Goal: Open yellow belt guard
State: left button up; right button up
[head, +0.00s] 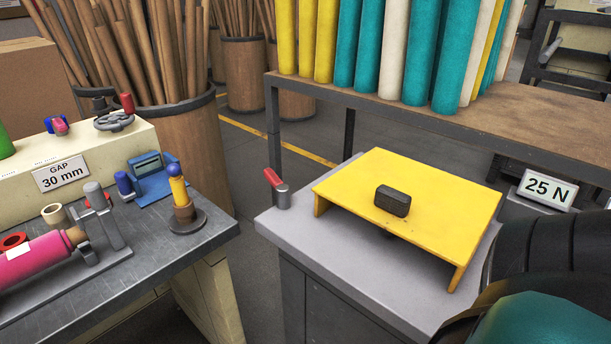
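The yellow belt guard (430,199) is a flat-topped cover with short side walls, standing on a grey cabinet top (345,279) right of centre. A dark ribbed block-like handle (391,201) sits on its top face, toward the near left. The side facing me is open underneath, with shadow below; I cannot make out what lies under it. The guard looks down over the cabinet top, its top sloping slightly. Neither of my grippers shows in the head view.
A red-handled lever (276,188) stands at the cabinet's left corner. A shelf (541,115) of upright felt rolls is behind. A "25 N" sign (547,190) is to the right. A dark ribbed, teal-ended form blocks the lower right. A cluttered workbench (163,243) stands left, across a gap.

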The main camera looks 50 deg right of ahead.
aim_at(446, 215)
jog(key=z, duration=1.25)
